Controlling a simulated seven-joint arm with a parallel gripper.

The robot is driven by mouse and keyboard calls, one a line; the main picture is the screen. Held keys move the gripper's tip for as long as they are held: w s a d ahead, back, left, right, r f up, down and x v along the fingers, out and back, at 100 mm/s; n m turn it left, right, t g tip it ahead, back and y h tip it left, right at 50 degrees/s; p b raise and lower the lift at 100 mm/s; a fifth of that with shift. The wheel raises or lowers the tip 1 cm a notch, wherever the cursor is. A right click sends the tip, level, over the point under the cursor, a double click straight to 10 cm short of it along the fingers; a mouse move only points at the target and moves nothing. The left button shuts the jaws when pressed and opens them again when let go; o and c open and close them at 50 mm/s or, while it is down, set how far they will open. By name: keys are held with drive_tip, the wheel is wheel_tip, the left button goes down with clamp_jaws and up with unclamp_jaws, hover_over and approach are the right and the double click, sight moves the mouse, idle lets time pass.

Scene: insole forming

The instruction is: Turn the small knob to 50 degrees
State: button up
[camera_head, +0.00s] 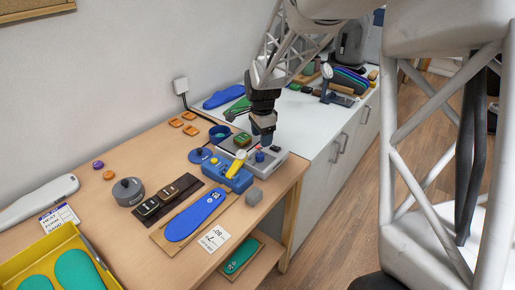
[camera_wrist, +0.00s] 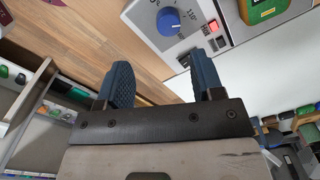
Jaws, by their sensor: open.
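The small knob (camera_wrist: 168,21) is blue and round, on a pale panel (camera_wrist: 150,35) with printed degree marks around it, one reading about 110. The angle it is set to is too small to read. In the head view a small blue knob (camera_head: 260,156) shows on the grey-white unit (camera_head: 272,165) near the table's right end. My gripper (camera_wrist: 160,60) is open and empty. Its two dark blue fingers are apart, and the knob appears beyond their tips, not between them. In the head view my gripper (camera_head: 266,140) is just above the unit.
A red-orange button (camera_wrist: 213,26) sits beside the knob. A blue device with a yellow handle (camera_head: 237,165), a grey block (camera_head: 254,196) and a blue insole (camera_head: 196,214) are close by. A green-topped item (camera_head: 242,140) stands behind. The table's right edge is near.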

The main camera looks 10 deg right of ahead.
sight(260, 154)
drive_tip(key=shift+w+a+f, duration=0.2)
drive_tip(key=shift+w+f, duration=0.35)
drive_tip(key=shift+w, duration=0.05)
drive_tip(key=shift+f, duration=0.1)
drive_tip(key=shift+f, duration=3.8)
drive_tip(key=c, duration=0.9)
